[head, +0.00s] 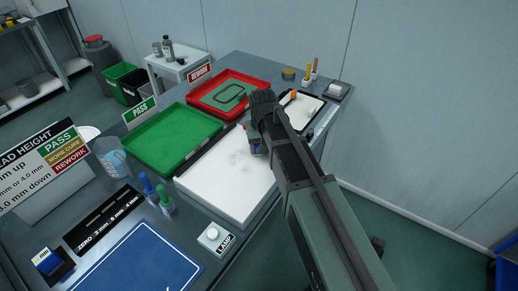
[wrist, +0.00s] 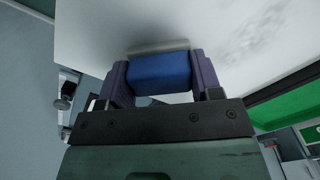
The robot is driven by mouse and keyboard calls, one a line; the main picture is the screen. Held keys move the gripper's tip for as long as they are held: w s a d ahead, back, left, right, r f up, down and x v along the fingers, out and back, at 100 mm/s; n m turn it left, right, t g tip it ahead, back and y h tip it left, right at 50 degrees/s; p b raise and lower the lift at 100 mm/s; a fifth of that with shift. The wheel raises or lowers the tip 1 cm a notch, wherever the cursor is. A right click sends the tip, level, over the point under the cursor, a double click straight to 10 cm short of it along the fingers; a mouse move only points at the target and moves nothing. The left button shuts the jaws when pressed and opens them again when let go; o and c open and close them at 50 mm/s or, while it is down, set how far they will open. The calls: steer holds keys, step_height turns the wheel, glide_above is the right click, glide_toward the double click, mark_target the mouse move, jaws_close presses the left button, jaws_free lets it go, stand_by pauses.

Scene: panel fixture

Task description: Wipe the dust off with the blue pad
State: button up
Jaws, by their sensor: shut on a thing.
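My gripper (wrist: 160,80) is shut on the blue pad (wrist: 160,72), which sits between its two purple fingers. A pale strip shows along the pad's far edge. The white panel (head: 215,190) lies flat on the bench, and its surface (wrist: 170,22) fills the top of the wrist view. Grey dust smudges (head: 240,160) lie near the panel's middle; they also show at upper right in the wrist view (wrist: 245,38). In the head view my gripper (head: 254,146) is at the panel's right side, right of the dust, and my arm mostly hides the pad. I cannot tell whether the pad touches the panel.
A green tray (head: 140,157) and a red tray (head: 262,87) stand behind the panel. A lamp button (head: 213,236), blue and green markers (head: 165,205) and a blue mat (head: 110,280) are at the front. A small white board (head: 316,100) lies beyond my arm.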

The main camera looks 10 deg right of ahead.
mark_target(230, 166)
steer(key=shift+w+a+f, duration=0.1)
steer(key=shift+w+a, duration=0.35)
steer(key=shift+a, duration=0.25)
steer(key=shift+s+a, duration=1.7)
steer(key=shift+s, duration=0.3)
steer(key=shift+s+a, duration=1.7)
steer(key=shift+s, duration=0.3)
steer(key=shift+w+a, duration=0.55)
steer(key=shift+a, duration=0.05)
steer(key=shift+w+d, duration=0.1)
steer(key=shift+w, duration=0.15)
steer(key=shift+w+d, duration=1.05)
steer(key=shift+w, duration=0.2)
steer(key=shift+w+d, duration=1.05)
steer(key=shift+w, duration=0.2)
steer(key=shift+w+d, duration=1.15)
steer(key=shift+w, duration=0.15)
steer(key=shift+w+a, duration=0.6)
steer(key=shift+a, duration=0.1)
steer(key=shift+s+a, duration=0.5)
steer(key=shift+s, duration=0.2)
steer(key=shift+s+a, duration=0.5)
steer(key=shift+s, duration=0.2)
steer(key=shift+s+a, duration=1.2)
steer(key=shift+s, duration=0.15)
steer(key=shift+s+a, duration=1.15)
steer(key=shift+s, duration=0.2)
steer(key=shift+r, duration=0.25)
